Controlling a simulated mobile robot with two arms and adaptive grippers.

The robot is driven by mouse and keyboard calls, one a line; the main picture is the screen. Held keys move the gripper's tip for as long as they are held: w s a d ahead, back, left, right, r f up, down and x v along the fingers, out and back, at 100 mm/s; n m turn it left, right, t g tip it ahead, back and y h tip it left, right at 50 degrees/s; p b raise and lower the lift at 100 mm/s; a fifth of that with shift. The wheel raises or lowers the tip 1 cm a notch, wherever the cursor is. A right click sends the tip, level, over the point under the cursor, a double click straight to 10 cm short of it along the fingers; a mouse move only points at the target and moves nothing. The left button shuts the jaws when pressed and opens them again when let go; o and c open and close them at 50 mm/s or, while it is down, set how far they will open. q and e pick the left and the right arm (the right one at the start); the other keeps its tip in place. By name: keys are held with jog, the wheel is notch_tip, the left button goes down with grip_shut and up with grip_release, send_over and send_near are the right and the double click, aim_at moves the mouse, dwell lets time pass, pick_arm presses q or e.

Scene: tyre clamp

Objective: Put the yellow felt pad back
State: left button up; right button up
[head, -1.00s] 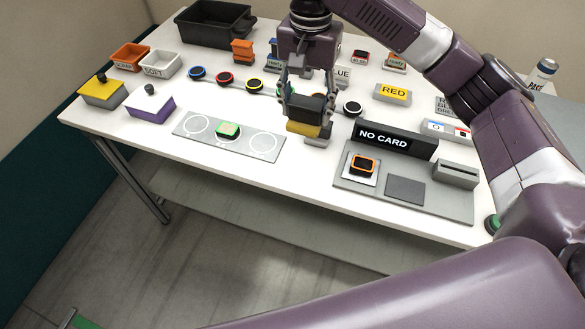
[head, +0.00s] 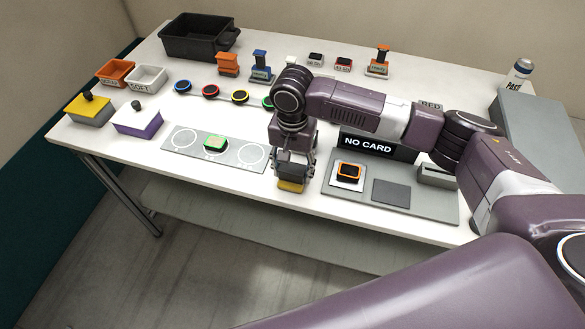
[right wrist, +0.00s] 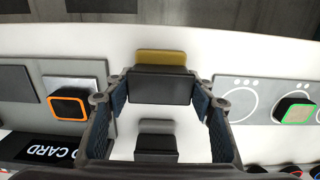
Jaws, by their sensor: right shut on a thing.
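My right gripper (head: 292,168) is over the front of the table, left of the NO CARD station. It is shut on a dark block with a yellow part, which I take for the yellow felt pad (head: 290,186). In the right wrist view, the fingers (right wrist: 160,100) stand on both sides of the dark block, and the yellow pad (right wrist: 162,58) shows beyond it. A small grey piece with a dark top (right wrist: 156,140) stands apart on the white table. Whether the pad touches the table is unclear. My left gripper is not in view.
A grey plate with ring marks (head: 190,150) lies left of the gripper, with a green-rimmed square piece (head: 215,143) on it. The NO CARD station (head: 390,205) is close on the right. A yellow-topped grey box (head: 88,108) stands at the far left.

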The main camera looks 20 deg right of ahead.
aim_at(292, 166)
jog(key=shift+f, duration=0.15)
jog(key=o, duration=1)
notch_tip(292, 166, up, 11)
jog(key=shift+b, duration=1.2)
jog(key=shift+r, duration=0.6)
